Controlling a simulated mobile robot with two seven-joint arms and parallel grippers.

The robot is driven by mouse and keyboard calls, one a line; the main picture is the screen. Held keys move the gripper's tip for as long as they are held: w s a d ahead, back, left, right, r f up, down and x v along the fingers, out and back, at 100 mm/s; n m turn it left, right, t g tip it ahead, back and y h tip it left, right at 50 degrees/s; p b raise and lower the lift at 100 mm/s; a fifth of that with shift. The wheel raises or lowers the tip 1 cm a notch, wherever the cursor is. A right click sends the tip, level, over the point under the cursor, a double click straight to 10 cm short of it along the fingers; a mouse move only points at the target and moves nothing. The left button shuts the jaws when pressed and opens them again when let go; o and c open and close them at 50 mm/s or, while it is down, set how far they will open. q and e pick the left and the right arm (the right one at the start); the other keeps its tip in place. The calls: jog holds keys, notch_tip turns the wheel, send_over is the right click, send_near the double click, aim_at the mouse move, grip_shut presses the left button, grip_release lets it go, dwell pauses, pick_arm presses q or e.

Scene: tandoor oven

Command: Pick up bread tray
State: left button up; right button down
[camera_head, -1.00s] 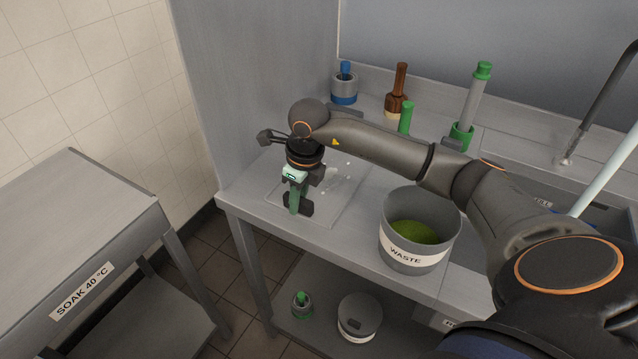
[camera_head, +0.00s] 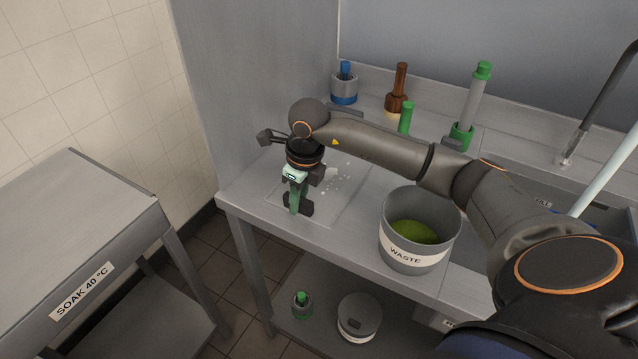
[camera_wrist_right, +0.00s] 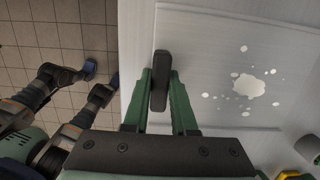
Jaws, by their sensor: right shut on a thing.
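My right gripper (camera_head: 297,207) points down over the near left part of the counter. Its green fingers are shut on a dark elongated block (camera_wrist_right: 160,80), which lies over the edge of a flat pale sheet. I cannot tell whether the block is a handle of that sheet or a separate tool. The pale flat rectangular sheet (camera_wrist_right: 205,45) lies on the counter with white spots on it, and it also shows in the head view (camera_head: 335,203). No other tray-like thing is plain, and no bread shows.
A grey WASTE bucket (camera_head: 393,248) with green contents stands right of the gripper. Blue, brown and green-handled tools (camera_head: 397,95) stand along the back. A SOAK table (camera_head: 60,225) is at left across a floor gap. Dark jointed parts with blue ends (camera_wrist_right: 95,100) show in the wrist view.

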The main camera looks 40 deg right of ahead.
jog(key=shift+r, duration=0.15)
jog(key=shift+w+r, duration=0.1)
jog(key=shift+r, duration=0.35)
jog(key=r, duration=0.2)
jog(key=b, duration=0.1)
jog(key=shift+s+r, duration=0.25)
jog(key=shift+r, duration=0.15)
jog(key=s+a+r+b, duration=0.1)
jog(key=s+a+r, duration=0.3)
jog(key=s+r, duration=0.5)
jog(key=s, duration=0.4)
jog(key=shift+a+r, duration=0.1)
jog(key=shift+r, duration=0.05)
notch_tip(320, 180, up, 4)
jog(key=p, duration=0.2)
jog(key=shift+p, duration=0.4)
